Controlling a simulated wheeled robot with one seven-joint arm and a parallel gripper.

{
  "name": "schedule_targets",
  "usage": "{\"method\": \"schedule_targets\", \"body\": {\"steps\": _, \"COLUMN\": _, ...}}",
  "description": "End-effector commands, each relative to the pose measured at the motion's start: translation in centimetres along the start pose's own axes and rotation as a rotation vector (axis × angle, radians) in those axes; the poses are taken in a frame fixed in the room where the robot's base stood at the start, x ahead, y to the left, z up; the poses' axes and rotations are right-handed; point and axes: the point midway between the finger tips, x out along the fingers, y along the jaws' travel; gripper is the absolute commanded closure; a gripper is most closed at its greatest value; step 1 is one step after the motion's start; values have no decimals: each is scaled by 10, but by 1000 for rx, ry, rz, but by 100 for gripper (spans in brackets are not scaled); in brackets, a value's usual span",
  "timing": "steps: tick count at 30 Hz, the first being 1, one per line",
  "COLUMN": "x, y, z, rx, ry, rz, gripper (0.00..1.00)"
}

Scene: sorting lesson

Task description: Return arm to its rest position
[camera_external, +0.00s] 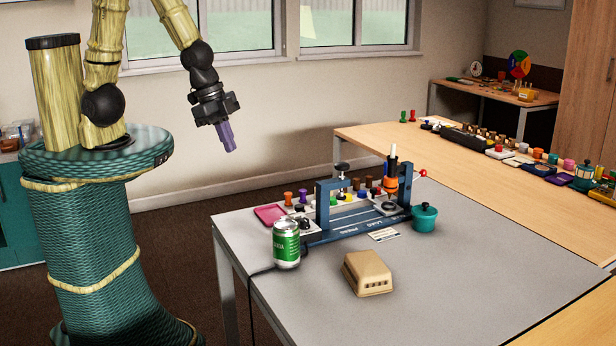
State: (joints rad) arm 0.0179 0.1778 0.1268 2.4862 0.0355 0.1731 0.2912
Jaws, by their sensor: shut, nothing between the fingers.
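My gripper (226,138) hangs from my arm in the upper left of the view, in front of the wall below the window. Its purple fingers point down and slightly right. They are together with nothing between them. The gripper is in the air, to the left of and above the grey table (480,285), apart from everything on it. My arm rises from the round teal top of my body at the left and bends out of the top of the picture.
On the grey table stand a green can (286,245), a tan box (367,273), a blue press frame (340,232), a teal pot (424,218) and a pink tray (270,214). A wooden table (450,170) behind holds many small items. The table's front right is clear.

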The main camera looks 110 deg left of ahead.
Motion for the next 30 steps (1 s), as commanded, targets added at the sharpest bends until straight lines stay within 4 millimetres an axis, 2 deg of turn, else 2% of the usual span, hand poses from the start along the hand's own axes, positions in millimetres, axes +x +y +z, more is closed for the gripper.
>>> {"method": "schedule_targets", "body": {"steps": 1, "x": -17, "y": 12, "z": 6, "rx": -53, "ry": -5, "rz": 21, "gripper": 100}}
{"method": "schedule_targets", "body": {"steps": 3, "x": -32, "y": 27, "z": 16, "rx": -125, "ry": -26, "rz": 45, "gripper": 100}}
{"method": "schedule_targets", "body": {"steps": 7, "x": -48, "y": 43, "z": 30, "rx": -210, "ry": -55, "rz": 65, "gripper": 100}}
{"method": "schedule_targets", "body": {"steps": 30, "x": -50, "y": 46, "z": 33, "rx": -229, "ry": -63, "rz": 67, "gripper": 100}}
